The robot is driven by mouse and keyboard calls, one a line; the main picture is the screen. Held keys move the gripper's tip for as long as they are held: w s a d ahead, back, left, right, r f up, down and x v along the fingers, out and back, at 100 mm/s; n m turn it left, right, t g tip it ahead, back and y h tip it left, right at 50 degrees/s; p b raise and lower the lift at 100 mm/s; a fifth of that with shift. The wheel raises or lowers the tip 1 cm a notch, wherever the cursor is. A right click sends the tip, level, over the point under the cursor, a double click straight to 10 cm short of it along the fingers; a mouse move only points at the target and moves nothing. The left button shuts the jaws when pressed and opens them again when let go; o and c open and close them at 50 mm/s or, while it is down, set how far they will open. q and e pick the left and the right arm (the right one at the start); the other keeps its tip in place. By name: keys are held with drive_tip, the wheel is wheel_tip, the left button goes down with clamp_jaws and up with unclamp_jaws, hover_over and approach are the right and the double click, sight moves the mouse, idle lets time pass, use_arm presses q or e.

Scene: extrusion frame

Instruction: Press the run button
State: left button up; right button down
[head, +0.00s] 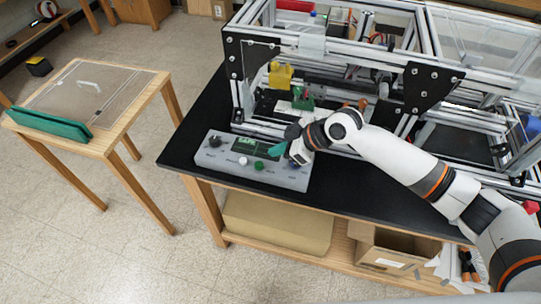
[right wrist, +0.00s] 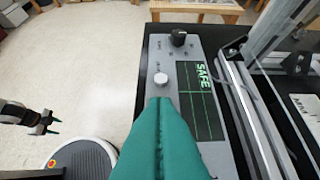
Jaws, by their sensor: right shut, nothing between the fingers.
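A grey control box (head: 231,167) lies on the near left part of the black bench. Its green screen (head: 251,146) reads SAFE, also legible in the right wrist view (right wrist: 196,100). A black knob (head: 215,141), a white knob (head: 243,160) and a green button (head: 259,165) sit on its face; the small labels are unreadable. My right gripper (head: 275,150), with teal fingers, is shut and empty above the box, close to the green button. In the right wrist view its fingers hide that button. My left gripper (right wrist: 52,125) shows there far left, its fingertips apart, away from the box.
An aluminium extrusion frame (head: 350,47) with black corner plates stands behind the box. A yellow block (head: 281,75) and a green part (head: 302,99) are inside it. A wooden table (head: 150,92) stands left, with open floor between. Cardboard boxes (head: 275,225) lie under the bench.

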drive_tip(key=b+v, duration=0.1)
drive_tip(key=v, duration=0.5)
drive_tip(key=shift+w+a+r, duration=0.15)
drive_tip(key=shift+r, duration=0.05)
drive_tip(key=shift+f, duration=0.1)
